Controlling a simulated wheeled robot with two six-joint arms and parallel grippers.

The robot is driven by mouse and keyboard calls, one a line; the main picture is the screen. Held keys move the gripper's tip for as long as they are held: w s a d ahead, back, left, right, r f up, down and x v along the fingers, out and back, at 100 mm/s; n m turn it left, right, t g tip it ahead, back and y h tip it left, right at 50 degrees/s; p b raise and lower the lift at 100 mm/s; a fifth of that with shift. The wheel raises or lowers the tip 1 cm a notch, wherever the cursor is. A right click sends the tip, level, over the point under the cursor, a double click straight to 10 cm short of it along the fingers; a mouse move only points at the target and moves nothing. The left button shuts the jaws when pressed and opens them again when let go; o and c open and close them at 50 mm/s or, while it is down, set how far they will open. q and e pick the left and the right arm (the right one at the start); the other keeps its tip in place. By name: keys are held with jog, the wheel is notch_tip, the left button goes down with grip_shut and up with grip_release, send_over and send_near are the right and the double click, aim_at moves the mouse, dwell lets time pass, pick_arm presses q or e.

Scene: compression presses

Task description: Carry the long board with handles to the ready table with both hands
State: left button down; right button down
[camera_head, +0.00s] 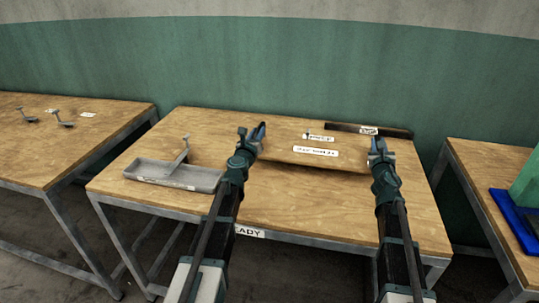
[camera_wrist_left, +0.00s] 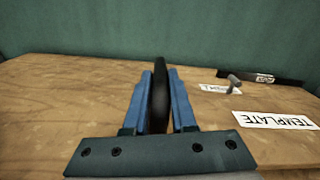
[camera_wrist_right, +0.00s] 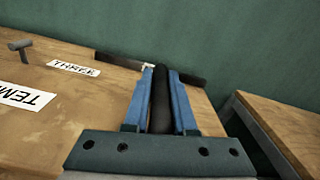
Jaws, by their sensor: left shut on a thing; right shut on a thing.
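The long wooden board (camera_head: 290,157) is level over the ready table (camera_head: 300,215), with a shadow under its front edge. I cannot tell whether it touches the tabletop. It carries a TEMPLATE label (camera_head: 316,152). My left gripper (camera_head: 252,137) is shut on the dark handle at its left end; this handle (camera_wrist_left: 160,95) stands between the blue fingers in the left wrist view. My right gripper (camera_head: 378,148) is shut on the right-end handle, and this dark handle (camera_wrist_right: 159,100) shows between the fingers in the right wrist view.
A grey metal tray (camera_head: 170,178) with a metal piece stands on the table's left. A dark bar (camera_head: 390,132) with a label lies at the back right. A second table (camera_head: 60,140) with small metal pieces is at left; another, with a blue-and-green object (camera_head: 525,205), is at right.

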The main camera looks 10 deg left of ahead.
pick_arm(q)
jog(key=shift+d+f, duration=0.15)
jog(key=shift+d, duration=0.15)
pick_arm(e)
jog(key=shift+a+f, duration=0.1)
jog(key=shift+a, duration=0.2)
